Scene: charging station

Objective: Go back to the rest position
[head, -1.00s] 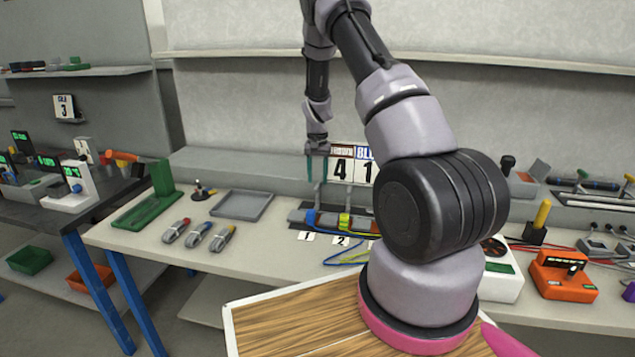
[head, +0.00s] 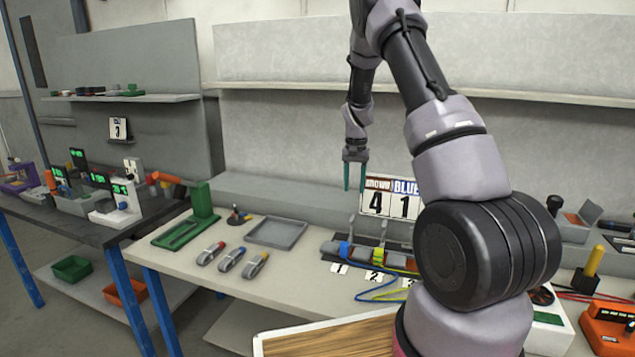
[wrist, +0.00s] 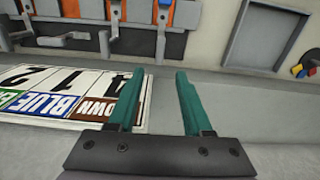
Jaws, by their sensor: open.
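My gripper (head: 355,178) hangs fingers down above the back of the workbench, in front of the back wall and left of the number sign. In the wrist view my gripper (wrist: 160,100) shows two teal fingers spread apart with nothing between them. The sign (head: 392,200) carries "BROWN 4" and "BLUE 1" in the head view; in the wrist view the sign (wrist: 70,95) lies upside down behind the left finger. My arm rises at the right and hides part of the bench.
On the bench are a grey tray (head: 277,233), a green stand (head: 202,205), several clamp-like tools (head: 231,259) and a row of coloured connectors (head: 366,254) with wires. An orange device (head: 610,325) is at right. A shelf (head: 430,87) runs along the wall.

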